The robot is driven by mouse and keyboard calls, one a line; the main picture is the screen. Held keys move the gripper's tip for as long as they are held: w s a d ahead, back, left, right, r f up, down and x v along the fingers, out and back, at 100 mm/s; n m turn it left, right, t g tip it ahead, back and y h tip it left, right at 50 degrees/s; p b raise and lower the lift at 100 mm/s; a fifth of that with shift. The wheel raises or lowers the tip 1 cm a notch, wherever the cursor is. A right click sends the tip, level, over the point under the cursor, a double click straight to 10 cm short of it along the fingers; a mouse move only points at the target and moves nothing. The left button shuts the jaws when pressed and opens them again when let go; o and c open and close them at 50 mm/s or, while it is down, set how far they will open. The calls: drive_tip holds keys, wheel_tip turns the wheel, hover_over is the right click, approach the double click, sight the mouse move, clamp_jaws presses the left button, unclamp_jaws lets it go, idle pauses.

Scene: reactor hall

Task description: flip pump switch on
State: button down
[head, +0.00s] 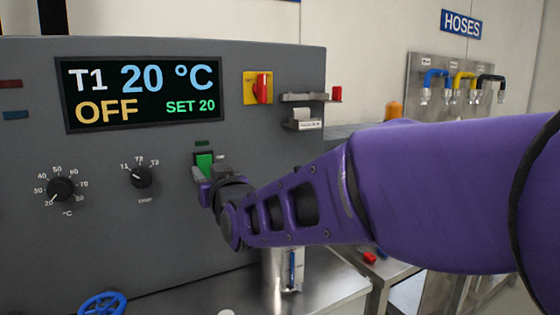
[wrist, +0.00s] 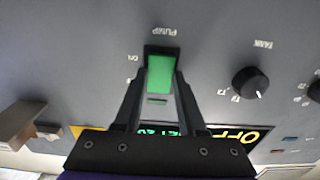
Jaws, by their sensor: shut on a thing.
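The pump switch (head: 204,160) is a green rocker in a dark frame on the grey control panel (head: 110,230). It also shows in the wrist view (wrist: 161,74), where the picture is upside down, beside the inverted PUMP label. My gripper (head: 204,174) is at the panel, with one finger on each side of the green rocker and shut on it. In the wrist view the fingers of my gripper (wrist: 160,82) flank the rocker. The lower part of the switch is hidden by my gripper in the head view. The display (head: 145,94) reads T1 20 °C, OFF, SET 20.
A red and yellow rotary switch (head: 260,88) and small ledges (head: 309,112) are above right of the pump switch. Two black knobs, the temperature knob (head: 61,189) and tank knob (head: 140,177), are to the left. A blue handwheel (head: 102,304) is below. Hoses (head: 460,82) hang at back right.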

drive_tip(key=shift+t+y, duration=0.5)
drive_tip(key=shift+t, duration=0.1)
drive_tip(key=shift+t+y, duration=0.4)
drive_tip(key=shift+t, duration=0.1)
drive_tip(key=c, duration=0.5)
unclamp_jaws()
drive_tip(key=shift+f, duration=0.15)
drive_tip(key=shift+f, duration=0.1)
